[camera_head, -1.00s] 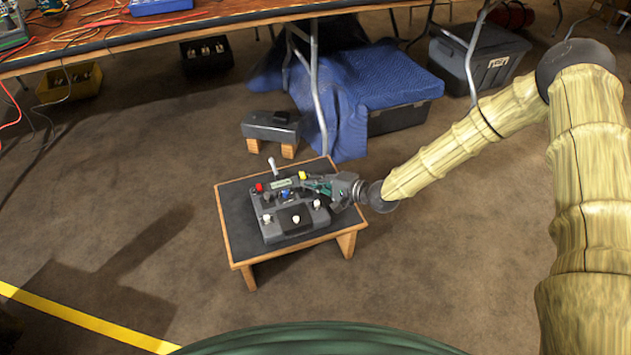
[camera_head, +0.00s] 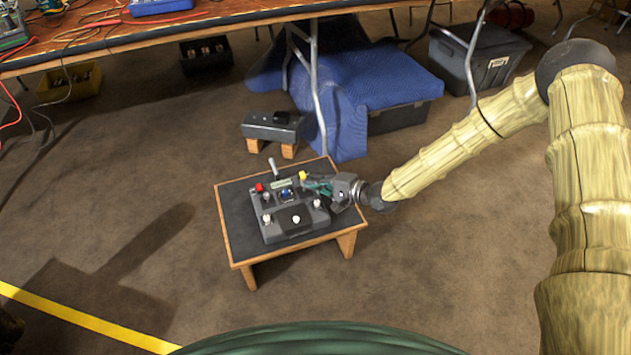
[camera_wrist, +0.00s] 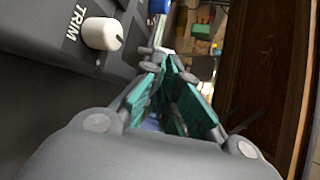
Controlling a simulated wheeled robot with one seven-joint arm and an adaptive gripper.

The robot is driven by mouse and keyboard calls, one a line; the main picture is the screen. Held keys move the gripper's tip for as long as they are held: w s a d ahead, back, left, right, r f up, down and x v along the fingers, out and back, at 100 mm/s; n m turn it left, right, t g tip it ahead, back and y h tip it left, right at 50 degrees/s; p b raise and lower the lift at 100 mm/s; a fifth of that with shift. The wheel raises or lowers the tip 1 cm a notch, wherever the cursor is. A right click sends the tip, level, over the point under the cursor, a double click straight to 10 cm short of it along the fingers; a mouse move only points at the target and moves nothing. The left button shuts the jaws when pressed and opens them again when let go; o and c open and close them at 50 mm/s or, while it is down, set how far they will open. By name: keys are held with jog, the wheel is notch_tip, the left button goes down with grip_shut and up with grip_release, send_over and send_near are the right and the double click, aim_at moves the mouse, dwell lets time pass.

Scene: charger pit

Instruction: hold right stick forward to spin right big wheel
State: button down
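The grey control console (camera_head: 274,233) lies on a small black-topped stool (camera_head: 237,238). It carries a red button (camera_head: 260,187), a yellow button (camera_head: 302,175), a blue knob (camera_head: 286,195) and several white knobs. A pale lever (camera_head: 272,165) stands at its far edge. My gripper (camera_head: 308,184) is low over the console's right side, by the yellow button. I cannot make out the right stick or the big wheel.
A dark box on wooden blocks (camera_head: 271,126) stands behind the stool. A blue-covered crate (camera_head: 395,85) and table leg are farther back. Above is a workbench (camera_head: 210,17) with cables. The carpet around the stool's front is clear, with a yellow line (camera_head: 85,318) at left.

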jog(key=shift+s+d+f, duration=0.15)
jog(key=shift+s+f, duration=0.2)
jog(key=shift+s, duration=0.3)
jog(key=shift+s+d, duration=0.2)
jog(key=shift+d, duration=0.25)
jog(key=s+d+p, duration=0.1)
jog(key=s+d, duration=0.1)
jog(key=d, duration=0.1)
jog(key=s+d+p, duration=0.2)
jog(key=s+d, duration=0.1)
jog(key=d, duration=0.1)
jog(key=s+d+p, duration=0.1)
jog(key=s+d, duration=0.2)
jog(key=shift+d+r, duration=0.2)
jog(key=shift+r, duration=0.05)
